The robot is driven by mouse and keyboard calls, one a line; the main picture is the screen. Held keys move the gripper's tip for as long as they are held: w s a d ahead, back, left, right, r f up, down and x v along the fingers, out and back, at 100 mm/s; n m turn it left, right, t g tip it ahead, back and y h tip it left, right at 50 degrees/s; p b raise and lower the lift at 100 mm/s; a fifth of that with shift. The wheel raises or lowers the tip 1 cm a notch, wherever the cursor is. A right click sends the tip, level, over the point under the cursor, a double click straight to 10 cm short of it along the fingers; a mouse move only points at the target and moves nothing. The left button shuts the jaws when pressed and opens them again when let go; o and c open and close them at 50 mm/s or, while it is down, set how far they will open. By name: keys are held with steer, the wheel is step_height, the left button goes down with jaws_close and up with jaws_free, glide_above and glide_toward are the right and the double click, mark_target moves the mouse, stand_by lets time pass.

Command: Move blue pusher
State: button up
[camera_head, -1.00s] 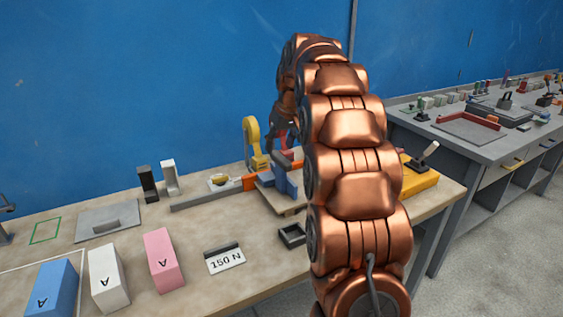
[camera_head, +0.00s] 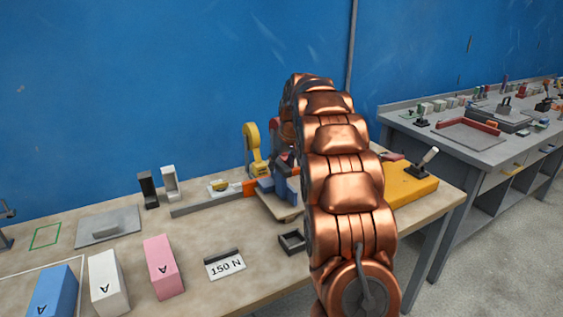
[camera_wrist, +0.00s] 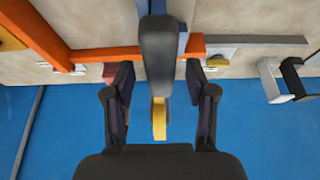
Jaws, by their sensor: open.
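The blue pusher (camera_head: 281,186) stands on the workbench beside an orange-and-grey rail, partly hidden behind my arm in the head view. In the wrist view, blue edges (camera_wrist: 183,38) show on both sides of a dark grey rounded bar (camera_wrist: 157,55). I cannot tell whether this bar is part of the pusher. My gripper (camera_wrist: 158,73) is open, with one finger on each side of the bar and visible gaps between. In the head view my gripper is close above the pusher and mostly hidden by the arm. Contact is not visible.
A yellow curved piece (camera_head: 252,148) stands behind the pusher. A yellow box with a lever (camera_head: 412,188) is at right. A 150 N card (camera_head: 226,267), a small dark tray (camera_head: 292,243) and a pink block (camera_head: 162,268) lie in front. The blue wall is close behind.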

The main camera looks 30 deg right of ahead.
steer(key=shift+f, duration=0.1)
jaws_close()
stand_by(0.5)
